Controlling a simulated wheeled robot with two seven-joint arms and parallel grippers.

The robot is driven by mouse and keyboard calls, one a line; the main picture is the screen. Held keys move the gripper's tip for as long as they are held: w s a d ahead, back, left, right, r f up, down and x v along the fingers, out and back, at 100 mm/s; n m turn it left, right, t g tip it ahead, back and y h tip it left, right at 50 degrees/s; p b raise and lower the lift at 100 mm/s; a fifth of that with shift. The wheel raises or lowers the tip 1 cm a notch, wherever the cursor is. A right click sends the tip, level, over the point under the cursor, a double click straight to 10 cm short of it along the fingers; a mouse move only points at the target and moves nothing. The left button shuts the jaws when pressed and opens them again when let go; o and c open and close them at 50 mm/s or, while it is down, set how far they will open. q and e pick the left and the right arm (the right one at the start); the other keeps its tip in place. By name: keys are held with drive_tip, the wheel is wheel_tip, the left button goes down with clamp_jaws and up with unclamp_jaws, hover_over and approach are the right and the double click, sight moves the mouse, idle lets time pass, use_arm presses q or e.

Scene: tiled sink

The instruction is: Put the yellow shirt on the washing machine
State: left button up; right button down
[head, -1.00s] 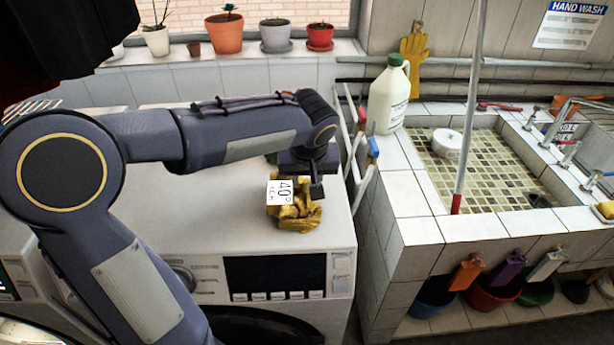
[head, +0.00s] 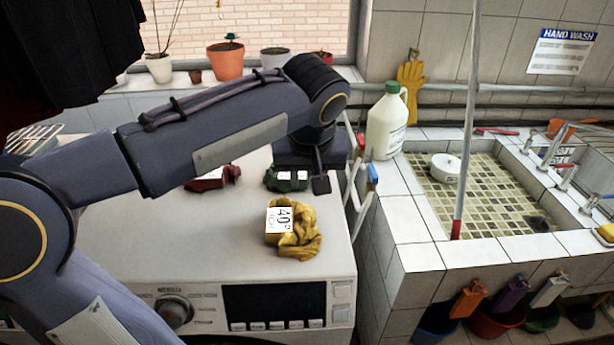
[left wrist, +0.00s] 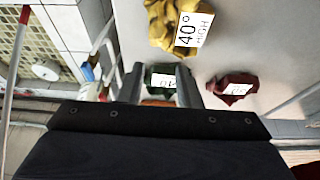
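The yellow shirt (head: 299,234), a crumpled bundle with a white "40° HIGH" tag, lies on top of the white washing machine (head: 140,245) near its front right. It also shows at the top of the left wrist view (left wrist: 166,26). My left gripper (head: 320,182) is raised above the machine, behind the shirt and apart from it. In the left wrist view its two fingers (left wrist: 160,76) stand apart with nothing held between them. My right gripper is not in view.
A green bundle (head: 285,180) and a red bundle (head: 213,178), both tagged, lie farther back on the machine. A tiled sink (head: 450,230) with a white jug (head: 386,125) stands to the right. Potted plants (head: 227,60) line the windowsill. Dark cloth (head: 65,50) hangs at upper left.

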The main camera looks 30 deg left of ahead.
use_arm(q)
drive_tip(key=s+d+f+m+t+h, duration=0.1)
drive_tip(key=s+f+m+h, duration=0.1)
drive_tip(key=s+f, duration=0.5)
drive_tip(key=s+d+f+m+h, duration=0.2)
drive_tip(key=s+f+h, duration=0.2)
drive_tip(key=s+f, duration=0.3)
drive_tip(key=s, duration=0.4)
drive_tip(key=shift+s+t, duration=0.15)
drive_tip(key=shift+t, duration=0.25)
drive_tip(key=shift+r, duration=0.1)
